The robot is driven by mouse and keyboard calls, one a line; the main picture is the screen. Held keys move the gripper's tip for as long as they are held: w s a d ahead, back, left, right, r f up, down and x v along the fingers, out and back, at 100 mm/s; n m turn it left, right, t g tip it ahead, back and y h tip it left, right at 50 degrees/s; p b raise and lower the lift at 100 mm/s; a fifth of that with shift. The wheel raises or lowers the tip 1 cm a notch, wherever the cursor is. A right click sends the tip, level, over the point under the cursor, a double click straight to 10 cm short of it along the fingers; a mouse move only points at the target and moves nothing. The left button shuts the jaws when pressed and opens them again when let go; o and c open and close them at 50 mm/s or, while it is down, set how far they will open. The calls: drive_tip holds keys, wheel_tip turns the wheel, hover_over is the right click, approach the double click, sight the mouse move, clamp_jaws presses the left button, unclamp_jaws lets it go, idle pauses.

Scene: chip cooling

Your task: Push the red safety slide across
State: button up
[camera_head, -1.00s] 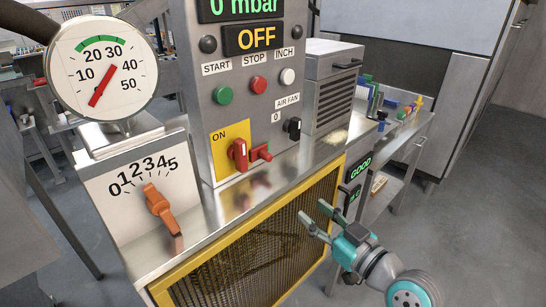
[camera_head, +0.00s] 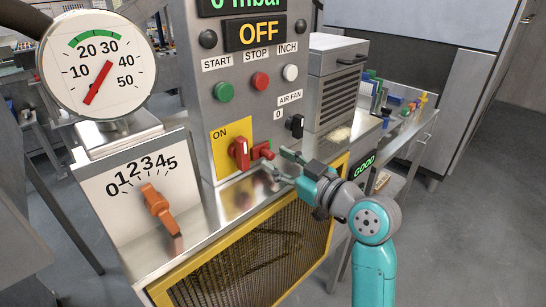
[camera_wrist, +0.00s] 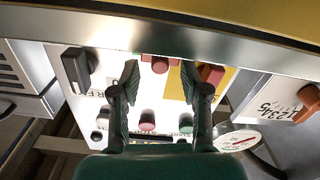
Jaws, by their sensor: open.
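The red safety slide (camera_head: 262,152) sticks out of the grey control panel just right of the red switch (camera_head: 239,152) on its yellow ON plate. My gripper (camera_head: 278,162) is open and empty, close to the right of the slide and in front of the panel. In the wrist view, which looks upside down, the slide (camera_wrist: 159,63) shows between and beyond the two spread fingers of my gripper (camera_wrist: 160,75). The red switch (camera_wrist: 211,73) is beside the right finger there. I cannot tell whether a finger touches the slide.
The black air fan switch (camera_head: 296,125) is just above my gripper. The START (camera_head: 224,92), STOP (camera_head: 260,81) and INCH (camera_head: 290,73) buttons are higher up. A metal ledge (camera_head: 215,215) and a yellow-framed mesh guard (camera_head: 260,262) lie below. An orange lever (camera_head: 160,212) is at left.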

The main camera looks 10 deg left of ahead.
sight(265, 154)
drive_tip(key=shift+x, duration=1.2)
clamp_jaws()
